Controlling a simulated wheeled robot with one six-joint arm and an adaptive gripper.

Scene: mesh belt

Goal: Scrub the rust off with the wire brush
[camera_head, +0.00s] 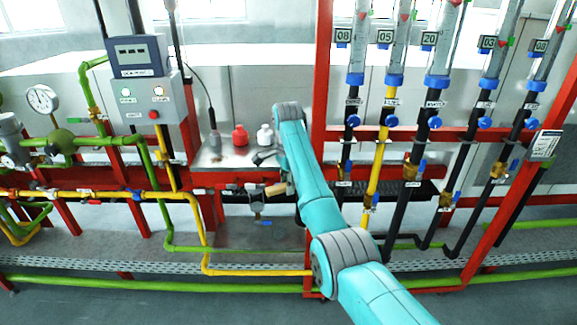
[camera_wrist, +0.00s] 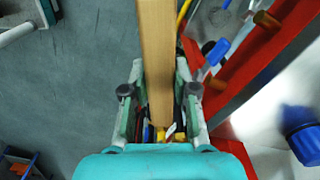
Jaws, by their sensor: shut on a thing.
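My gripper (camera_wrist: 159,92) is shut on the long, tan wooden handle of the wire brush (camera_wrist: 156,50). The handle runs from between the fingers to the top edge of the wrist view. The bristles cannot be made out. In the head view, my gripper (camera_head: 266,160) is partly hidden by my arm, in front of the steel panel. A small tan piece, which looks like the brush (camera_head: 277,188), shows just below it. I cannot make out a rusty patch in either view.
Red (camera_head: 240,136) and white (camera_head: 265,135) bottles stand on a metal shelf (camera_head: 212,158) behind my gripper. A control box (camera_head: 143,85), a gauge (camera_head: 42,98) and green and yellow pipes are at left. Red posts (camera_head: 322,70) and flow tubes with valves stand close at right.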

